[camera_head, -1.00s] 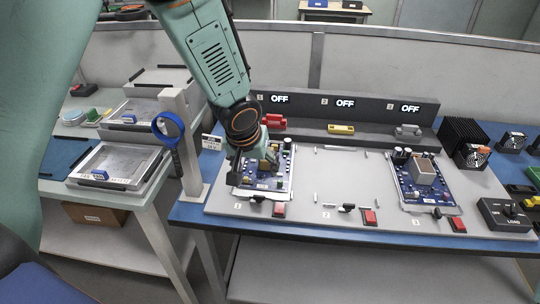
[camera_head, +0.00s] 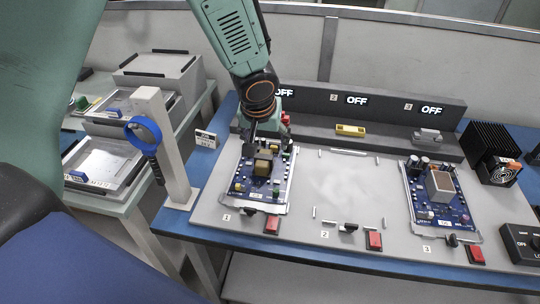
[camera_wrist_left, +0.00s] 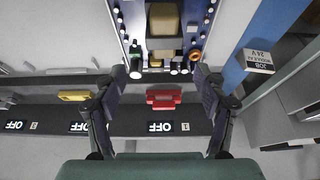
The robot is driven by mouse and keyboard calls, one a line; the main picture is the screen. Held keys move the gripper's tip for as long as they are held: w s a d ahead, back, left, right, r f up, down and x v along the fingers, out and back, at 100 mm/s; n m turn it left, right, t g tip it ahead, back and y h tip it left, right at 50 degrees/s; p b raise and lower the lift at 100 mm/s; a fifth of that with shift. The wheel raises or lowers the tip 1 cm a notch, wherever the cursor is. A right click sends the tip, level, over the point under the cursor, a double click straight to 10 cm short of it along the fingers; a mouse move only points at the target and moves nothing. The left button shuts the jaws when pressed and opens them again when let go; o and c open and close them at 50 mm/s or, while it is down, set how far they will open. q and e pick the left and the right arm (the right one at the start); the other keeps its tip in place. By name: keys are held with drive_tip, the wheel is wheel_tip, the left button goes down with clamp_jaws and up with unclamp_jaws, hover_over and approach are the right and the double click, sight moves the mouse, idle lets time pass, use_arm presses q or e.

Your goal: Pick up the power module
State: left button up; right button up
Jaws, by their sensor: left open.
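A blue circuit board (camera_head: 244,186) with a yellow-brown block (camera_head: 264,162) lies in station 1. I cannot tell which part is named the power module. My left gripper (camera_head: 266,136) is above the far edge of the station 1 board, its fingers partly hidden. In the left wrist view the fingers (camera_wrist_left: 165,86) are open and empty, with a red connector (camera_wrist_left: 163,99) seen between them and the board (camera_wrist_left: 139,20) beyond. My right gripper is out of view.
Station 2 (camera_head: 340,190) is bare between the boards. A dark rear ledge (camera_head: 385,130) carries OFF displays and a yellow connector (camera_head: 350,130). A post with a blue ring (camera_head: 143,131) stands left of the boards. A black finned block (camera_head: 490,152) stands at right.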

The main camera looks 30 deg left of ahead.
sight(265, 152)
use_arm(q)
drive_tip(key=shift+w+f, duration=0.15)
drive_tip(key=shift+w, duration=0.05)
drive_tip(key=shift+s+d+f+b, duration=0.2)
drive_tip(key=shift+s+f+b, duration=0.1)
drive_tip(key=shift+f+b, duration=0.25)
drive_tip(key=b+x, duration=0.1)
drive_tip(key=x, duration=0.1)
drive_tip(key=a+x, duration=0.1)
drive_tip(key=x, duration=0.2)
drive_tip(key=shift+w+a+f+b, duration=0.15)
drive_tip(key=shift+f+b, duration=0.05)
drive_tip(key=shift+b, duration=0.2)
drive_tip(key=shift+f, duration=0.25)
drive_tip(key=shift+d+r, duration=0.1)
drive_tip(key=shift+d, duration=0.1)
drive_tip(key=shift+a, duration=0.1)
drive_tip(key=shift+c, duration=0.2)
drive_tip(key=shift+w+f, duration=0.15)
drive_tip(key=shift+f, duration=0.1)
drive_tip(key=c, duration=0.3)
drive_tip(key=shift+r, duration=0.25)
drive_tip(key=c, duration=0.5)
drive_tip(key=shift+f, duration=0.1)
clamp_jaws()
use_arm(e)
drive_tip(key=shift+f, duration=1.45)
